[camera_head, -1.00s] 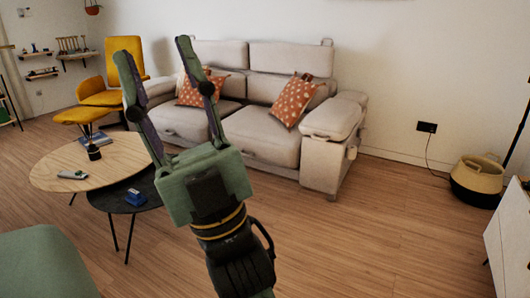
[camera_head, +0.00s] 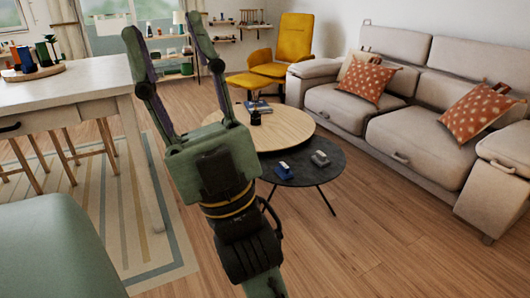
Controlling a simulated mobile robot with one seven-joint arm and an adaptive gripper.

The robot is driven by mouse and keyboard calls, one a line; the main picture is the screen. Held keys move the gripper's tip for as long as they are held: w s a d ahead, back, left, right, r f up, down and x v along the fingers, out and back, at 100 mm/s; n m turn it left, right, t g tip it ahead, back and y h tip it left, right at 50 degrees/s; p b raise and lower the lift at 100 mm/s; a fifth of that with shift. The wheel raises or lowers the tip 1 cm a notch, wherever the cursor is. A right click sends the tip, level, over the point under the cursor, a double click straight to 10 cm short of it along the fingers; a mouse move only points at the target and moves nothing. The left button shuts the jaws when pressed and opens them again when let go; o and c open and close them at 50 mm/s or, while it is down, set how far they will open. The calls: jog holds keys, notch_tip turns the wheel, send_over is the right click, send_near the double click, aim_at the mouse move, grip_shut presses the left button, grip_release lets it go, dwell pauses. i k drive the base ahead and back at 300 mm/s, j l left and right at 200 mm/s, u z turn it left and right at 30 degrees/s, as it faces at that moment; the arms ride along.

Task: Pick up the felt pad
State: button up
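My gripper (camera_head: 161,25) is open and empty, its two long fingers spread and pointing up, away from the low tables. I cannot identify a felt pad for certain. A small blue item (camera_head: 285,171) and a small grey item (camera_head: 320,158) lie on the dark round table (camera_head: 318,178), right of my gripper and apart from it. Both are too small to make out clearly. My gripper and arm hide part of the tables' left side.
A wooden round table (camera_head: 290,122) with a dark pot (camera_head: 255,117) overlaps the dark one. A sofa (camera_head: 420,135) stands right, yellow chair (camera_head: 290,42) behind. A white high table (camera_head: 75,95) and striped rug (camera_head: 110,215) are left. Floor at front right is clear.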

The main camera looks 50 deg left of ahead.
aim_at(320, 159)
jog(key=u, duration=1)
jog(key=i+l, duration=0.1)
jog(key=i, duration=0.4)
jog(key=i+u, duration=0.1)
jog(key=i, duration=0.4)
jog(key=i+l, duration=0.2)
jog(key=i, duration=0.3)
jog(key=i+l+u, duration=0.1)
jog(key=i, duration=0.35)
jog(key=i+l, duration=0.2)
jog(key=i, duration=0.3)
jog(key=i+l+u, duration=0.1)
jog(key=i, duration=0.4)
